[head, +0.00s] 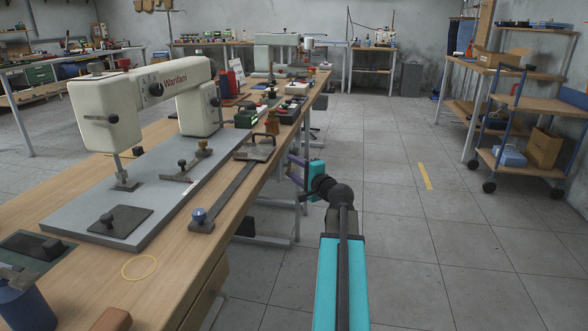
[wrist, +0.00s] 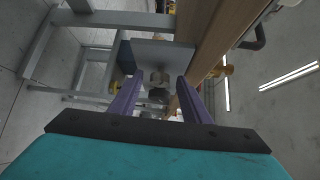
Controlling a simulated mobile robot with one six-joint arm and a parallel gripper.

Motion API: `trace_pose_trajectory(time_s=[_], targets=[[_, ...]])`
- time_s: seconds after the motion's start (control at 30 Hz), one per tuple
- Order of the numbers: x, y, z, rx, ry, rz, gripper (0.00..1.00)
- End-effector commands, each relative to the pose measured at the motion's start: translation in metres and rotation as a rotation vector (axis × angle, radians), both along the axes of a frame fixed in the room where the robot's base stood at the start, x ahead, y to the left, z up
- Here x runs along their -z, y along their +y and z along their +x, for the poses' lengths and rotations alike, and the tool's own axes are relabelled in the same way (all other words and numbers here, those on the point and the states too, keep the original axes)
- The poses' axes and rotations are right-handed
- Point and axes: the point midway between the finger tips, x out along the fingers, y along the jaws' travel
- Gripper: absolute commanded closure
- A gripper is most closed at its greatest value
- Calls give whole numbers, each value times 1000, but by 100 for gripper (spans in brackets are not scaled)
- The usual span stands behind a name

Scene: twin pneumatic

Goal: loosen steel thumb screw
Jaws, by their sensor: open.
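A small round steel knob (wrist: 158,80), likely the steel thumb screw, shows in the wrist view under a grey plate (wrist: 165,52). My gripper (wrist: 160,92) is open, with one purple finger on each side of the knob in the picture. I cannot tell whether the fingers touch it. In the head view my gripper (head: 295,170) is at the right edge of the wooden workbench, low beside its legs. I cannot make out the steel knob in the head view.
A blue trolley (head: 533,165) stands at right. The floor between is clear.

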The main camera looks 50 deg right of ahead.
Motion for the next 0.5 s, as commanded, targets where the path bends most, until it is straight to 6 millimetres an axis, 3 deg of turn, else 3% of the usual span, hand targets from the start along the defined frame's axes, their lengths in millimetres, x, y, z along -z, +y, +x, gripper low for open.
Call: trace_pose_trajectory(time_s=[0.27,0.5], targets=[[0,2,-8,1,1,0,57],[-2,7,-28,2,1,0,57]])
